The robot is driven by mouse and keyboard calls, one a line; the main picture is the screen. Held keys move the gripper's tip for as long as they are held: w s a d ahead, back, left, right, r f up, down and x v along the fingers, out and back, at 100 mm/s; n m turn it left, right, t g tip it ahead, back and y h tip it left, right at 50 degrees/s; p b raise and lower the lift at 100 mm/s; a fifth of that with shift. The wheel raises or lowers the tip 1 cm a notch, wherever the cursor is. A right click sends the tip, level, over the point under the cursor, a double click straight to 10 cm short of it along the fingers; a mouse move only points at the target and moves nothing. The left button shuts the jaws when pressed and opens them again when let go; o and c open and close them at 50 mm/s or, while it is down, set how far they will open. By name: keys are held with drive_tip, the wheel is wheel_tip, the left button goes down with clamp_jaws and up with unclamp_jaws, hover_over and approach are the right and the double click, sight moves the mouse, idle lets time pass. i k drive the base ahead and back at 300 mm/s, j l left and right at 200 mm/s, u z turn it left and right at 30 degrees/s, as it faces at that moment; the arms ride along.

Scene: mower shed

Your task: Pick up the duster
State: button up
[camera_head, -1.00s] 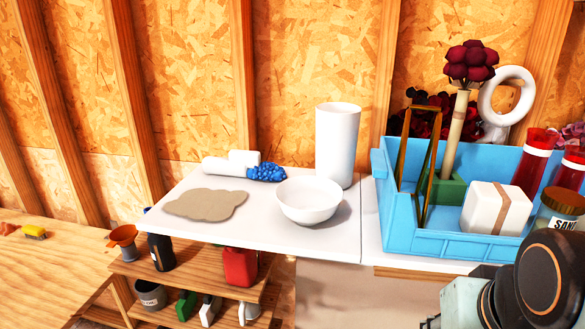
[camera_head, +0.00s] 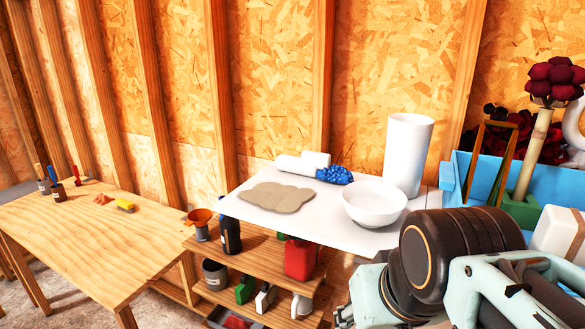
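A duster-like thing with a fuzzy blue head (camera_head: 335,175) and a white handle (camera_head: 292,165) lies on the white-topped table at the back, near the wall. A dark red tufted head on a pale stick (camera_head: 556,82) stands upright at the right edge, by the blue crate; I cannot tell whether it is a duster too. Links of my arm (camera_head: 425,255) fill the lower right, in front of the table and crate. I cannot make out my gripper's fingers, and nothing is seen held.
The white tabletop (camera_head: 330,228) also bears a beige flat cloth (camera_head: 277,197), a white bowl (camera_head: 374,204) and a tall white cylinder (camera_head: 408,155). A blue crate (camera_head: 455,175) is at right. Below are shelves with a red can (camera_head: 300,260). A mostly clear wooden table (camera_head: 100,240) is at left.

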sight(311, 163)
drive_tip(key=i+j, duration=0.2)
drive_tip(key=i+j+z, duration=0.15)
drive_tip(key=j, duration=0.25)
drive_tip(key=i+j, duration=0.25)
drive_tip(key=j+z, duration=0.05)
drive_tip(key=j, duration=0.05)
